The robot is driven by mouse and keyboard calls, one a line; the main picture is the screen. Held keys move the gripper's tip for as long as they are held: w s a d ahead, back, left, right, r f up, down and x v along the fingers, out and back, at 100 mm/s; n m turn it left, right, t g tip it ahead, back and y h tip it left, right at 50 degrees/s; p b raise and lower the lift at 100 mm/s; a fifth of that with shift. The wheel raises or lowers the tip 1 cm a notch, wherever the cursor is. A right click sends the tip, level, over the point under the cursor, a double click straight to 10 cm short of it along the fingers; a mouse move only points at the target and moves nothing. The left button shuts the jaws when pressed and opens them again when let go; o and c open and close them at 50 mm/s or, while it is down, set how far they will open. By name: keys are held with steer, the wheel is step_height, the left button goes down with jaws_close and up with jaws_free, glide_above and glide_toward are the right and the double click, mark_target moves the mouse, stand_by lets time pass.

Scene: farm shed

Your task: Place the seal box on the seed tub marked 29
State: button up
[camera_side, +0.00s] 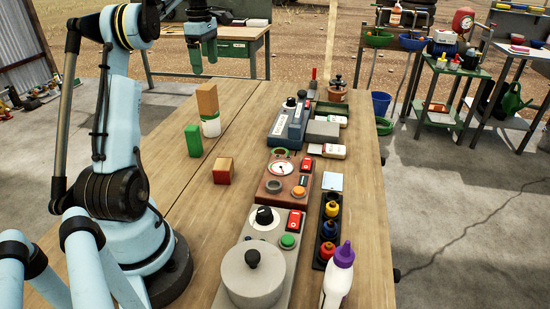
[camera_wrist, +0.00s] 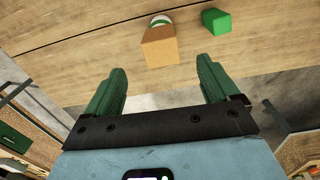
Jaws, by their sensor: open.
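A tan box (camera_side: 207,100), likely the seal box, stands upright on a small white tub with a green rim (camera_side: 211,128). No marking can be read on either one. In the wrist view the tan box (camera_wrist: 158,46) hides part of the tub (camera_wrist: 160,20). My gripper (camera_side: 203,62) is open and empty, raised above the far end of the table and apart from the box. In the wrist view its green fingers (camera_wrist: 162,68) are spread, with the box beyond the gap between them.
A green block (camera_side: 194,141) stands beside the tub; it also shows in the wrist view (camera_wrist: 216,21). A red-and-wood block (camera_side: 223,171) lies nearer. Devices with buttons (camera_side: 286,180) and bottles fill the table's right side. The table's left part is mostly clear.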

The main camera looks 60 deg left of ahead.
steer(key=w+d+r+m+t+y, duration=0.1)
steer(key=w+d+m, duration=0.2)
steer(key=d+m, duration=0.55)
steer(key=w+d+m+t, duration=0.2)
steer(key=w+d+m, duration=0.15)
steer(key=d, duration=0.95)
steer(key=s+d+f+m+t, duration=0.1)
steer(key=s+d+f+m, duration=0.1)
steer(key=d+m, duration=0.3)
steer(key=s+d+f+m+t, duration=0.1)
steer(key=s+d+f+m, duration=0.2)
steer(key=d, duration=0.4)
steer(key=s+d+f+m+t+h, duration=0.1)
steer(key=s+d+f+m+t, duration=0.1)
steer(key=d+f+m, duration=0.2)
steer(key=d+m, duration=0.2)
steer(key=d, duration=0.1)
steer(key=shift+s+m, duration=0.25)
steer(key=shift+m, duration=0.05)
